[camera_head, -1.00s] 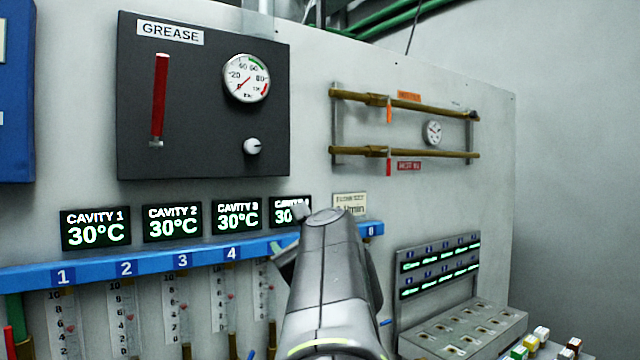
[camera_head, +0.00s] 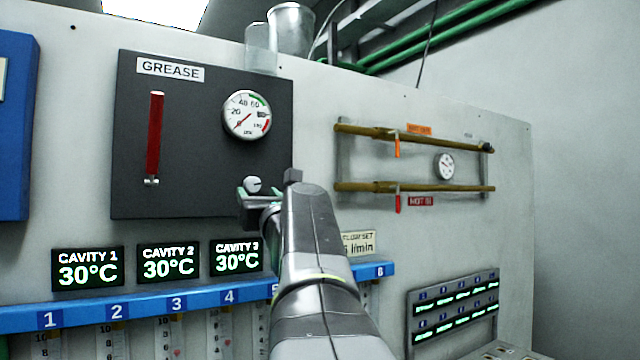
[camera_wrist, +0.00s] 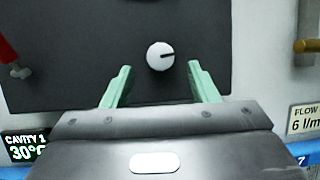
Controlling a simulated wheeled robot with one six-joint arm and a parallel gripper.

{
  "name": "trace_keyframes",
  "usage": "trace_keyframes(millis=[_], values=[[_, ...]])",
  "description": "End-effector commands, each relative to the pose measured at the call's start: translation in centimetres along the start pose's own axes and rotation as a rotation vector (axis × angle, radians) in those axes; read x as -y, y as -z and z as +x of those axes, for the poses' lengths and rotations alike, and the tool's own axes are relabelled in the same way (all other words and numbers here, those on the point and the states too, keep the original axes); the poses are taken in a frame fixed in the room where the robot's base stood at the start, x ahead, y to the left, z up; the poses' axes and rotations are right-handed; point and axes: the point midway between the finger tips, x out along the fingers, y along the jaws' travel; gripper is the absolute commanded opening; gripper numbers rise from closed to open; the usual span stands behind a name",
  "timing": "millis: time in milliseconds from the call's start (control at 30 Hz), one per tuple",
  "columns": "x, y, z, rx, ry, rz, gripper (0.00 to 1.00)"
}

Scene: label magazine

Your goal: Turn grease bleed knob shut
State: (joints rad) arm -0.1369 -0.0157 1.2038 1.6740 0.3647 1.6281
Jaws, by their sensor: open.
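The grease bleed knob (camera_head: 253,185) is a small white round knob on the dark grease panel (camera_head: 190,205), at its lower right. In the wrist view the knob (camera_wrist: 160,56) shows a dark pointer line that runs from its middle to the right. My gripper (camera_wrist: 160,80) is open, with its two green fingers apart to the left and right of the knob and a little below it in the picture. The knob shows between and just above the fingertips, apart from both. In the head view my gripper (camera_head: 264,190) is at the panel's lower right, partly hidden by my arm.
A pressure gauge (camera_head: 246,115) sits above the knob, and a red lever or tube (camera_head: 155,135) is at the panel's left. The cavity displays (camera_head: 168,262) and a blue numbered rail (camera_head: 150,305) run below. Brass pipes (camera_head: 415,188) are to the right.

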Motion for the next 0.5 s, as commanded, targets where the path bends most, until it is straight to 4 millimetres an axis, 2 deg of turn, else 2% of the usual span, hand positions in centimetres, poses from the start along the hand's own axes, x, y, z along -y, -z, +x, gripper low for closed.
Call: trace_keyframes(millis=[33,200,500], values=[[-0.1,-0.1,1.1,-0.001,-0.002,0.001,0.54],[0.0,-0.1,3.0,-0.001,-0.001,0.001,0.54],[0.0,0.1,3.8,0.000,0.000,-0.001,0.54]])
